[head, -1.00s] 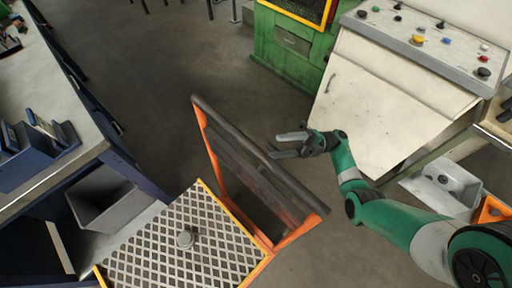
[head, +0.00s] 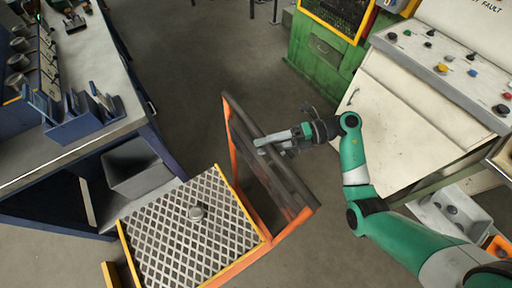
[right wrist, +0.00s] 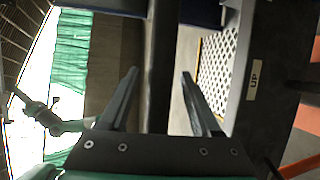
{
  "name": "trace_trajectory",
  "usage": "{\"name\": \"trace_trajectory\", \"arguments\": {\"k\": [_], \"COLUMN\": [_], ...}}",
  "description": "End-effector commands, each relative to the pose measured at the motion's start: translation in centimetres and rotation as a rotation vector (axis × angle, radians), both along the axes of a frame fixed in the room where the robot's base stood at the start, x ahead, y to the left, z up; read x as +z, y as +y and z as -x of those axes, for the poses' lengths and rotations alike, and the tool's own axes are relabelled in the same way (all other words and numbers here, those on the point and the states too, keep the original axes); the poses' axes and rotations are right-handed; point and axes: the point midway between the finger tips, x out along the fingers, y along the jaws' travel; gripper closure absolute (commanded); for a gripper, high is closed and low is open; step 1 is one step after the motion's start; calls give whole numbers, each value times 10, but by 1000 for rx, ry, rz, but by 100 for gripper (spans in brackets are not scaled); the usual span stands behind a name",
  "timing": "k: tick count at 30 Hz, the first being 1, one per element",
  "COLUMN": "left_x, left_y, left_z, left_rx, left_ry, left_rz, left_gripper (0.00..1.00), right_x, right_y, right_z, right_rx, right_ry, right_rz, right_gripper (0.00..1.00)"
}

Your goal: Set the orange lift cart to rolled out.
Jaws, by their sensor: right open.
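The orange lift cart (head: 233,272) stands on the floor at the lower middle of the head view. It has a metal mesh platform with a yellow edge and a dark push handle (head: 292,180) on an orange upright frame. My right gripper (head: 262,147) reaches in from the right and is open at the upper part of the handle. In the right wrist view, a dark handle bar (right wrist: 162,50) runs between its two open fingers (right wrist: 160,72). I cannot tell whether they touch it. My left gripper is not in view.
A blue workbench (head: 85,150) with a tool holder is close on the left, with a grey bin (head: 137,168) beneath. A white control console (head: 395,120) and green machine (head: 325,45) stand at the right and back. Open floor lies behind the cart.

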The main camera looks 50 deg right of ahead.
Motion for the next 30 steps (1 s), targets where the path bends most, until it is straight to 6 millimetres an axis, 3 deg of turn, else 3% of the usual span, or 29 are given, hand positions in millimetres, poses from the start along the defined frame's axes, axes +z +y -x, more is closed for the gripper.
{"name": "trace_trajectory", "arguments": {"k": [6, 14, 25, 30], "left_x": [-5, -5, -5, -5], "left_y": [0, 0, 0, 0], "left_z": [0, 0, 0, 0], "left_rx": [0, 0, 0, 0], "left_ry": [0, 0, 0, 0], "left_rz": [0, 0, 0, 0], "left_gripper": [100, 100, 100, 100], "right_x": [-6, -5, -5, -5], "right_y": [22, 24, 23, 23], "right_z": [-15, -17, -17, -17], "right_rx": [1, 0, 0, 0], "right_ry": [1, 1, 1, 1], "right_rz": [-1, -1, -1, -1], "right_gripper": [36, 36, 99, 100]}}
